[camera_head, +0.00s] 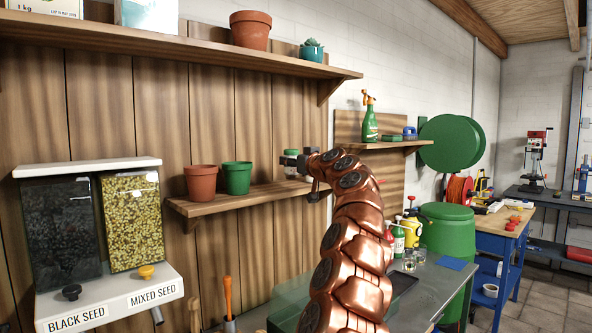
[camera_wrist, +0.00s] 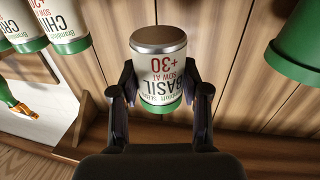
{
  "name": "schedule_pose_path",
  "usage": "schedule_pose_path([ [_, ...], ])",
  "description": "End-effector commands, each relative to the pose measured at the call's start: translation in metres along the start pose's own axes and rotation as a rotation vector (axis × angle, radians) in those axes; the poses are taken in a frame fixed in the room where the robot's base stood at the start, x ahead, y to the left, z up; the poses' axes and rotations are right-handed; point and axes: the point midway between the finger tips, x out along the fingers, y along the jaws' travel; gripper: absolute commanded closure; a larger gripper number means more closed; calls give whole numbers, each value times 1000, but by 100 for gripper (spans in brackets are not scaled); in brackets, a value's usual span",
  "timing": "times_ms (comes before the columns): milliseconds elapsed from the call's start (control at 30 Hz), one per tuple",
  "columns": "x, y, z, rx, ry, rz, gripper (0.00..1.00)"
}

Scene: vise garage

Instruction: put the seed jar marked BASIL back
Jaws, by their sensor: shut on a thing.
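The BASIL seed jar (camera_wrist: 160,72) is in the wrist view, with a white label, a green end and a silver end. Its lettering reads upside down there. My gripper (camera_wrist: 160,98) is shut on it, one dark finger on each side. In the head view, the jar (camera_head: 291,164) shows small with its green end up, at the right part of the lower wooden shelf (camera_head: 225,202). My gripper (camera_head: 300,160) reaches it from the right. I cannot tell whether the jar's base touches the shelf.
A green pot (camera_head: 237,178) and a terracotta pot (camera_head: 201,182) stand left of the jar on that shelf. The upper shelf (camera_head: 180,58) runs above. Similar jars (camera_wrist: 62,22) show at the wrist view's upper left. A seed dispenser (camera_head: 95,235) stands at the left.

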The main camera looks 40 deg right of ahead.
Motion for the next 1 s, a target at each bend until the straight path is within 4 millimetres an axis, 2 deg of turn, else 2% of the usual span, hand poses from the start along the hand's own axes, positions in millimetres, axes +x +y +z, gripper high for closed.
schedule_pose_path([
  [700, 38, 34, 3, -4, -3, 3, 90],
  [1000, 44, 39, 6, -1, 0, 0, 90],
])
